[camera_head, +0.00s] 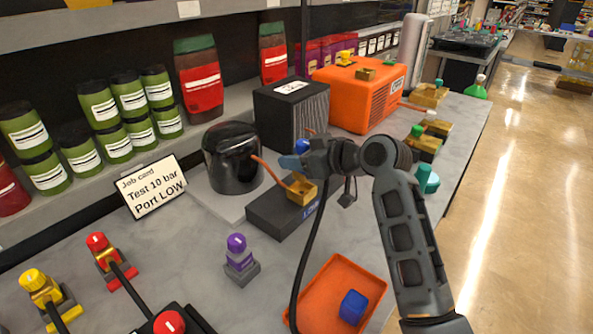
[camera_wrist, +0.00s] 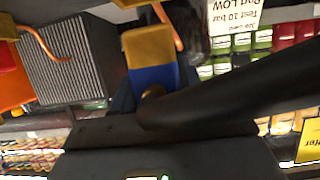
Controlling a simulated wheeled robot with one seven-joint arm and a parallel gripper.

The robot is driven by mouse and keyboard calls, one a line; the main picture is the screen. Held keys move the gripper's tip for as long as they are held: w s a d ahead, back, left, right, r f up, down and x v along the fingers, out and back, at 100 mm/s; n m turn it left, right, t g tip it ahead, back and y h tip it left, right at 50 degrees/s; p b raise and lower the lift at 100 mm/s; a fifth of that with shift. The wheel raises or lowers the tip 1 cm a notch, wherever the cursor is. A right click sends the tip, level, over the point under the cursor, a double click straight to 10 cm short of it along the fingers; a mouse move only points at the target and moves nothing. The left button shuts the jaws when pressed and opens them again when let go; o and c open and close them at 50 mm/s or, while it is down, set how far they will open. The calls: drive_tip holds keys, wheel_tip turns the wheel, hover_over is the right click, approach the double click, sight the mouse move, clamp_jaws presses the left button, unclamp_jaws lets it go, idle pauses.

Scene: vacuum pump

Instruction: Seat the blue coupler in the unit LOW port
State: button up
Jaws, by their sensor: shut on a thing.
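My gripper (camera_head: 293,163) is shut on the blue coupler (camera_wrist: 152,76), which shows between the dark fingers in the wrist view. A brass port block (camera_head: 301,188) stands just below the gripper on a dark base (camera_head: 270,217), whose front label is partly hidden. In the wrist view the brass block (camera_wrist: 149,45) lies directly against the coupler's far end in the picture. I cannot tell whether they touch or how deep the coupler sits. A black hose hangs from the wrist. The job card (camera_head: 152,187) reads "Test 10 bar, Port LOW".
A black round pump (camera_head: 232,158) with a copper pipe stands left of the gripper. A dark finned box (camera_head: 291,106) and an orange unit (camera_head: 360,92) stand behind. A purple coupler (camera_head: 239,258) and an orange tray (camera_head: 338,275) with a blue block (camera_head: 353,307) are in front.

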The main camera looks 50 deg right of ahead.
drive_tip(key=shift+w+a+f, duration=0.1)
drive_tip(key=shift+w+f, duration=0.05)
drive_tip(key=shift+f, duration=1.95)
drive_tip(key=shift+f, duration=0.15)
drive_tip(key=o, duration=1.2)
drive_tip(key=shift+r, duration=0.25)
drive_tip(key=v, duration=1.2)
drive_tip(key=shift+b, duration=0.4)
